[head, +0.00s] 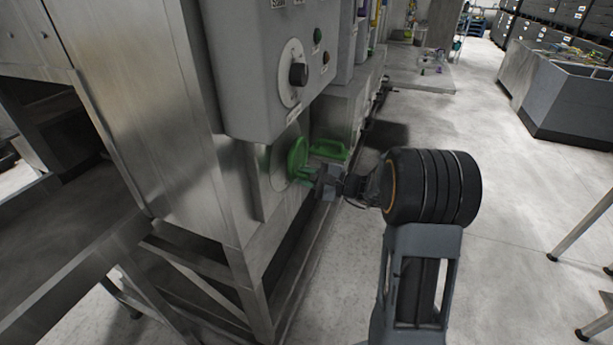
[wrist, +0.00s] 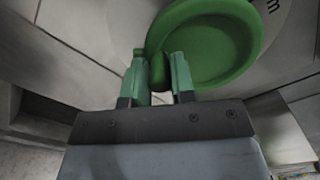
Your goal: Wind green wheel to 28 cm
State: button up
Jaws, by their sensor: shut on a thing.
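The green wheel (head: 297,157) is mounted on the side of the steel machine, below the grey control box. It is a round dished wheel and fills the upper part of the wrist view (wrist: 215,45). My gripper (head: 312,174) reaches it from the right in the head view. In the wrist view its two fingers (wrist: 158,78) are shut on the wheel's green handle, at the lower left of the rim. A pale round dial plate lies behind the wheel, with part of a letter "m" at its edge. Its scale reading cannot be seen.
The grey control box (head: 270,75) with a black knob (head: 298,74) hangs just above the wheel. A steel table (head: 70,235) stands at the left. The floor (head: 490,200) to the right is mostly clear.

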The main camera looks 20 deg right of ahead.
aim_at(295, 167)
grip_shut()
jog(key=shift+a+r+m, duration=0.1)
jog(key=shift+m, duration=0.3)
jog(key=m+p, duration=0.1)
jog(key=r+m+p, duration=0.1)
jog(key=m+p, duration=0.1)
jog(key=m, duration=0.1)
jog(key=shift+s+a+r, duration=0.25)
jog(key=shift+s+r, duration=0.15)
jog(key=shift+s+r+m+p, duration=0.1)
jog(key=shift+r+m+p, duration=0.25)
jog(key=shift+m+p, duration=0.6)
jog(key=shift+r+m+p, duration=0.3)
jog(key=shift+m+p, duration=0.45)
jog(key=shift+m, duration=0.6)
jog(key=o, duration=0.8)
grip_release()
jog(key=shift+o, duration=0.2)
jog(key=shift+f, duration=0.1)
